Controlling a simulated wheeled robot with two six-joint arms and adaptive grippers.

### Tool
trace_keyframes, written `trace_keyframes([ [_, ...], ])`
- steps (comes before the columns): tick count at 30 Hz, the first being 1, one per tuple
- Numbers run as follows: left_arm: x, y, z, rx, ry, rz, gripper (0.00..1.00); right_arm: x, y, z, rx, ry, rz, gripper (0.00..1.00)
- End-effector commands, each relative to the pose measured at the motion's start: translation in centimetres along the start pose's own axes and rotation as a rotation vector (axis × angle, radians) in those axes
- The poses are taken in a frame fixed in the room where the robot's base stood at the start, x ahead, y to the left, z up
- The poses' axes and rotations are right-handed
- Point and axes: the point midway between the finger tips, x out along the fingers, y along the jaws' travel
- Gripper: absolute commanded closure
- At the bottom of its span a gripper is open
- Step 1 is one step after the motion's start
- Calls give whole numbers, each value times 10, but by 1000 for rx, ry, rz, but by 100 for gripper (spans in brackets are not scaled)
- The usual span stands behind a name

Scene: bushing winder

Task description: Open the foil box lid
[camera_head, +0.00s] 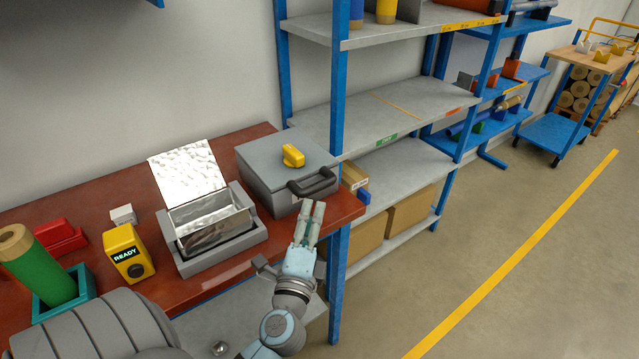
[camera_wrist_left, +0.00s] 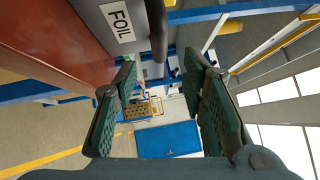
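The foil box (camera_head: 266,171) is a grey case at the right end of the red-brown bench, with its lid (camera_head: 265,152) closed. A yellow knob (camera_head: 293,156) is on the lid and a dark handle (camera_head: 313,183) is at its front edge. In the left wrist view, a "FOIL" label (camera_wrist_left: 117,21) and the dark handle (camera_wrist_left: 157,27) show at the top. My left gripper (camera_head: 309,207) is just in front of the box, below the handle, and apart from it. Its fingers (camera_wrist_left: 158,68) are spread with nothing between them. My right gripper is not in view.
Left of the box, an open metal-lined tray (camera_head: 211,221) has its shiny lid raised. A yellow "READY" button box (camera_head: 129,254), a red block (camera_head: 60,238) and a green roll (camera_head: 40,266) stand further left. A blue shelf post (camera_head: 338,200) is close right of my left gripper.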

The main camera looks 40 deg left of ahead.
Motion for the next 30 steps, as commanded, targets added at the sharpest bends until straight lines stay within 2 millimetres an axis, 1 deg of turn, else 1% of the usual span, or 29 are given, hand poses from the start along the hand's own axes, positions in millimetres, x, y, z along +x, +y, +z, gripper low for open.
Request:
trace_keyframes([
  [1,16,-6,1,3,-2,-4,62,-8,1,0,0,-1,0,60],
  [3,36,-5,1,2,-1,-3,62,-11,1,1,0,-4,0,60],
  [6,60,-2,1,1,-1,-1,62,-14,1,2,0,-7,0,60],
  [9,79,-1,1,1,-1,1,62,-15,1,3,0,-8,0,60],
  [12,91,0,0,-1,0,1,62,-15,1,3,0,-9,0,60],
  [15,96,0,0,-1,-1,3,62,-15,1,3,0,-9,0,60],
  [22,97,1,0,-2,0,3,62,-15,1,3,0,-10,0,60],
  [23,97,1,0,-2,0,3,65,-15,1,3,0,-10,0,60],
  [27,97,1,0,-2,0,3,88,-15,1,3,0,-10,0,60],
  [29,97,1,0,-2,0,3,97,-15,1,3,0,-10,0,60],
  [30,97,1,0,-2,0,3,100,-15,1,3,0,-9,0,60],
])
